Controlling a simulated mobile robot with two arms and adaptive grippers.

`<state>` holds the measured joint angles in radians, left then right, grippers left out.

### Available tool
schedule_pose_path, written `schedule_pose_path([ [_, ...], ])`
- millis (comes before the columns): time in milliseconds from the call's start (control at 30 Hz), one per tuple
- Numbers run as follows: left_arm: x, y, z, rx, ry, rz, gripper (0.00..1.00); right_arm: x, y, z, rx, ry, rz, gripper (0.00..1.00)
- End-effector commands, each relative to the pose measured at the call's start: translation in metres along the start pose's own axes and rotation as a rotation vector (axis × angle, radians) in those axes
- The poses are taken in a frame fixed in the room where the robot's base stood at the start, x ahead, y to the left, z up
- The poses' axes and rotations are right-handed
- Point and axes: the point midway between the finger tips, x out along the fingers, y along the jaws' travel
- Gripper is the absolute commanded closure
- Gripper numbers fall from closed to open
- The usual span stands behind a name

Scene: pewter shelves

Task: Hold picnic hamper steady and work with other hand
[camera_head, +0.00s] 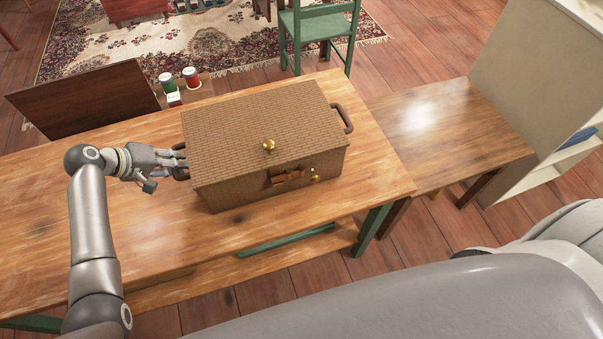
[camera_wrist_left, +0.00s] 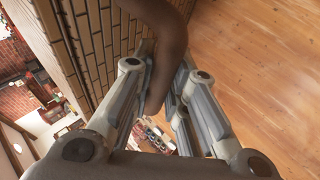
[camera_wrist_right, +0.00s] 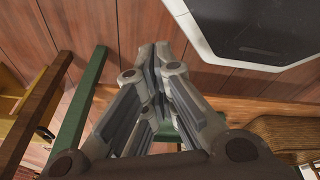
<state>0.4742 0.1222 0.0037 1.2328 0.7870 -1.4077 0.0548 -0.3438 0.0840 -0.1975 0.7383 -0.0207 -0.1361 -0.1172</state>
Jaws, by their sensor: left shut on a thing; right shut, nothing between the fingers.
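The picnic hamper (camera_head: 230,165) is a brown woven box with its lid closed, standing on the wooden table (camera_head: 130,245). It has a gold knob (camera_head: 269,146) on the lid, a latch (camera_head: 290,175) on the front and a handle (camera_head: 343,118) at each end. My left gripper (camera_head: 180,162) is shut on the hamper's left handle. In the left wrist view that curved brown handle (camera_wrist_left: 168,40) passes between the fingers, beside the woven wall (camera_wrist_left: 95,40). My right gripper (camera_wrist_right: 158,75) is shut and empty in the right wrist view, away from the hamper; the head view does not show its fingers.
Small red and green jars (camera_head: 190,77) stand behind the hamper on a low wooden surface. A lower wooden table (camera_head: 450,130) and a pale shelf unit (camera_head: 530,90) are at the right. A green chair (camera_head: 318,25) stands behind. The table's left part is clear.

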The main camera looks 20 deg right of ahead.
Motion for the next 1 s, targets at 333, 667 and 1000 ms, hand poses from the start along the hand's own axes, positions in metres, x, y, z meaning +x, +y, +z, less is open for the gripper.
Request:
schedule_pose_path([
  [333,-0.002,0.000,-0.003,0.001,0.007,0.000,1.00,-0.070,0.007,-0.143,-0.419,0.486,0.153,1.00],
  [667,-0.002,0.000,-0.003,0.001,0.007,0.000,1.00,-0.201,0.007,-0.253,-0.782,0.898,0.477,1.00],
  [1000,-0.002,0.000,-0.003,0.001,0.008,0.000,1.00,-0.331,0.004,-0.307,-0.999,1.150,0.837,1.00],
])
